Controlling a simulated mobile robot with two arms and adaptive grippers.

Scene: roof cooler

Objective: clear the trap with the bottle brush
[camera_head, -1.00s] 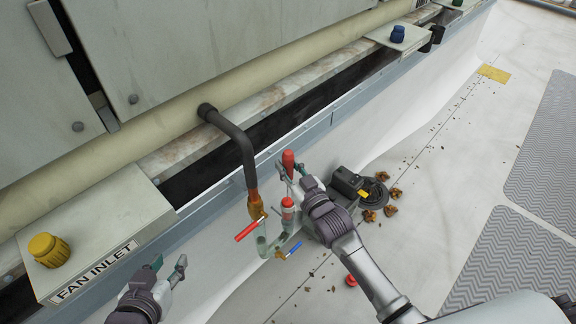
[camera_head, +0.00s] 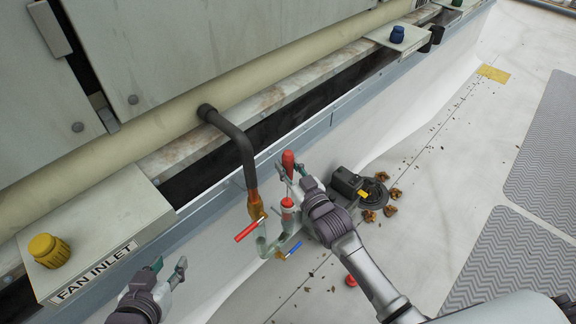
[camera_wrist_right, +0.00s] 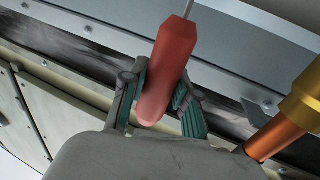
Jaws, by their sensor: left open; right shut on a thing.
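The trap (camera_head: 262,246) is a clear, greenish U-shaped tube below a copper fitting (camera_head: 255,205) on a dark drain pipe. A red lever (camera_head: 249,230) and a blue lever (camera_head: 293,250) sit at it. My right gripper (camera_head: 292,182) is shut on the red handle of the bottle brush (camera_head: 288,160), above the trap's right leg. The right wrist view shows this handle (camera_wrist_right: 168,70) between the fingers, with a thin metal shaft. The bristles cannot be made out. A red-and-white piece (camera_head: 288,204) shows just below the gripper. My left gripper (camera_head: 169,268) is open and empty, left of the trap.
A black roof drain (camera_head: 374,193) with a dark box (camera_head: 347,182) and several brown leaf clumps (camera_head: 390,212) lies right of the trap. A small red object (camera_head: 351,281) lies on the roof. The FAN INLET box (camera_head: 95,240) and cooler wall bound the left.

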